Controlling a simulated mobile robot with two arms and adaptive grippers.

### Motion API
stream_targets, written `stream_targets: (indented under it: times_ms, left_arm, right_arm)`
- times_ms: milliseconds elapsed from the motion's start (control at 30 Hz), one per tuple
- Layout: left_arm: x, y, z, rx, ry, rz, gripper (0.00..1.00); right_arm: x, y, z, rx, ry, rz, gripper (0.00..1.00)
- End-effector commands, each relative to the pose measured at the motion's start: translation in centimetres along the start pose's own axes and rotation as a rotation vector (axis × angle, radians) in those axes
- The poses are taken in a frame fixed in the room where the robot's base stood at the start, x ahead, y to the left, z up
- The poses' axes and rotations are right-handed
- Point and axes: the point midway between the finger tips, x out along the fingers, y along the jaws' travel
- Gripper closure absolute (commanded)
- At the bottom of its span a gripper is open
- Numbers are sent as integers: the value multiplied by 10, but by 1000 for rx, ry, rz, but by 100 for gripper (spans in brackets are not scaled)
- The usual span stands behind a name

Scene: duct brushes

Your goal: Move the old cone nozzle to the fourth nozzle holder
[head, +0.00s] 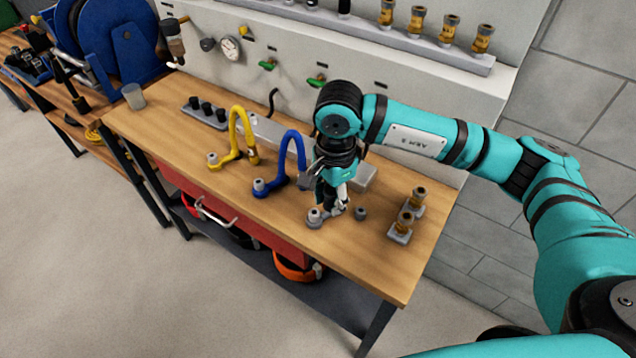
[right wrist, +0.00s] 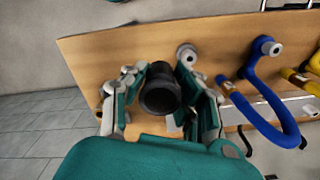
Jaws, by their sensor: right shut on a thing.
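My right gripper (head: 335,208) points down over the bench's front right part, close behind a grey fitting (head: 315,216). In the right wrist view its two fingers (right wrist: 160,92) are closed around a dark, round, hollow piece (right wrist: 160,94), which appears to be the old cone nozzle. In the head view the gripper mostly hides this piece. The grey fitting also shows in the right wrist view (right wrist: 187,54), apart from the held piece. I cannot tell which place is the fourth nozzle holder. My left gripper is not in view.
Blue (head: 293,158) and yellow (head: 240,135) hooked hoses stand left of the gripper. A small grey piece (head: 361,213) and brass nozzles (head: 405,218) are to the right. A wall rail (head: 370,35) holds several dark and brass nozzles. The bench's front left is clear.

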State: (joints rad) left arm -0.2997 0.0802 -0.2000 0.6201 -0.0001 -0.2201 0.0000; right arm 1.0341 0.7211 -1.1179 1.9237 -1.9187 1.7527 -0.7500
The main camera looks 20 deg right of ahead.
Motion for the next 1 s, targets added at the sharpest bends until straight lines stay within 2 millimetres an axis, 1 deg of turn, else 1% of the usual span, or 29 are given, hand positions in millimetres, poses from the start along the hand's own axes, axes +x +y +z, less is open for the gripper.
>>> stream_targets:
  times_ms: [33,200,300,433,500,600,1000]
  left_arm:
    - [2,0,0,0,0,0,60]
    - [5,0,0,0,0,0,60]
    - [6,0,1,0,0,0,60]
    - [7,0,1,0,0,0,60]
    - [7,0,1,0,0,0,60]
    - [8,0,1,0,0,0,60]
    - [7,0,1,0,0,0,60]
  right_arm:
    - [-3,10,-1,-150,2,-2,100]
    - [-14,42,-2,-666,5,4,100]
    - [-19,59,-2,-921,6,9,100]
    - [-23,74,-2,-1158,6,15,100]
    - [-24,80,-2,-1239,6,18,100]
    - [-25,84,-2,-1302,6,21,100]
    - [-26,84,-2,-1318,5,21,100]
